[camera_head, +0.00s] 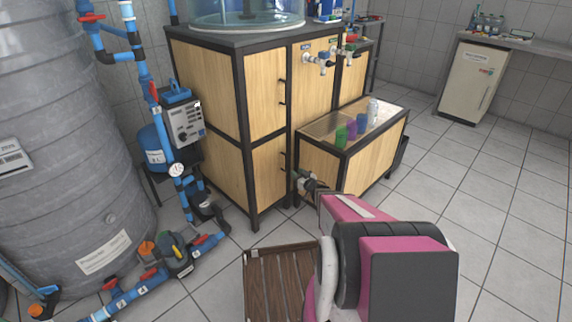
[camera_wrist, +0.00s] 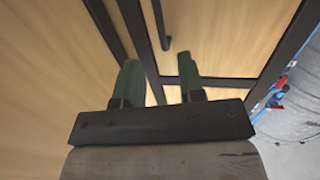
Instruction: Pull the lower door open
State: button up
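The lower door (camera_head: 268,172) is a light wood panel in a black frame on the front of the tall cabinet, and it looks closed. Its black vertical handle (camera_head: 284,162) is on its right side. In the wrist view the handle (camera_wrist: 163,25) appears above the gap between the fingertips, not between them. My gripper (camera_head: 302,180) is just right of the handle, low by the cabinet. In the wrist view my gripper (camera_wrist: 160,72) has two green fingers apart, with nothing held between them. How far they are from the handle is hard to tell.
A low glass-topped wooden box (camera_head: 371,150) with coloured cups stands right of the door. A wooden slatted pallet (camera_head: 273,283) lies on the floor in front. Blue pipes and pumps (camera_head: 180,258) and a grey tank (camera_head: 60,150) are at left. The tiled floor at right is clear.

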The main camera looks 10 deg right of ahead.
aim_at(286, 163)
jog(key=x, duration=1)
jog(key=shift+w+a, duration=0.15)
jog(key=shift+w, duration=0.15)
grip_shut()
